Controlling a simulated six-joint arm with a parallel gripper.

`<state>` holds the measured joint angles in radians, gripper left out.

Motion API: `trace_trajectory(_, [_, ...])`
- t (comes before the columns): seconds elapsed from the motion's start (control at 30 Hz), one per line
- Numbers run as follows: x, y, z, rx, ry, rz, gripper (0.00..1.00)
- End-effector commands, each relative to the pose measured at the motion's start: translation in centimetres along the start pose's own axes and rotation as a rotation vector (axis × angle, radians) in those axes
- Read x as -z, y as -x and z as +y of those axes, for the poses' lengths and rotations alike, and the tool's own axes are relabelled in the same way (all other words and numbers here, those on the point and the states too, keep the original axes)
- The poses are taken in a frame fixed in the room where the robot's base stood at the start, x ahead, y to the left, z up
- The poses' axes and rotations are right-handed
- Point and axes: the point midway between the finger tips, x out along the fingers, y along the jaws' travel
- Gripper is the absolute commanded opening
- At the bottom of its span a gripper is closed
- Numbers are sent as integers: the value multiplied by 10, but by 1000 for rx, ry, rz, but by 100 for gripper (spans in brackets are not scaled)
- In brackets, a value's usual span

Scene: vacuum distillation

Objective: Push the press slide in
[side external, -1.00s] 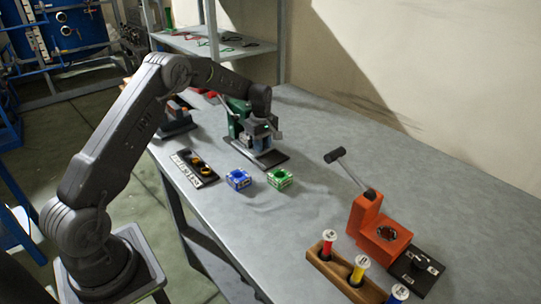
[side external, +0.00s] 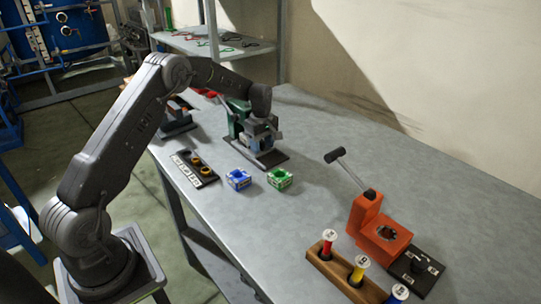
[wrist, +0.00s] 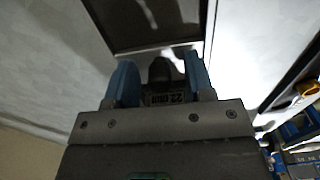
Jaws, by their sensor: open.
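A green press (side external: 236,113) with a dark base plate (side external: 270,163) stands toward the back of the bench. My gripper (side external: 259,143) is low over that plate, in front of the green body. In the wrist view my two blue fingers (wrist: 160,72) are apart. A dark rounded knob (wrist: 160,70) shows between them, with a small plate marked "22 mm" (wrist: 166,98) just below it. I cannot tell whether the fingers touch the knob. The gripper hides much of the press, so the slide's position is unclear.
Blue (side external: 239,179) and green (side external: 280,179) blocks stand in front. A dark tray (side external: 207,179) with yellow rings lies left of them. An orange press (side external: 367,216) with a raised lever and a rack (side external: 322,264) of coloured pieces stand at the front right. The bench between is clear.

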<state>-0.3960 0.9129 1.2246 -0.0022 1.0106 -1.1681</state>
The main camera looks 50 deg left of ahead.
Motion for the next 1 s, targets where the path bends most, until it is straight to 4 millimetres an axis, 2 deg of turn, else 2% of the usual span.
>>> trace_trajectory(0.03, [11,2,1,-13,3,13,49])
trace_trajectory(0.37, [11,4,1,-14,3,13,49])
trace_trajectory(1.0, [11,55,0,-18,6,15,49])
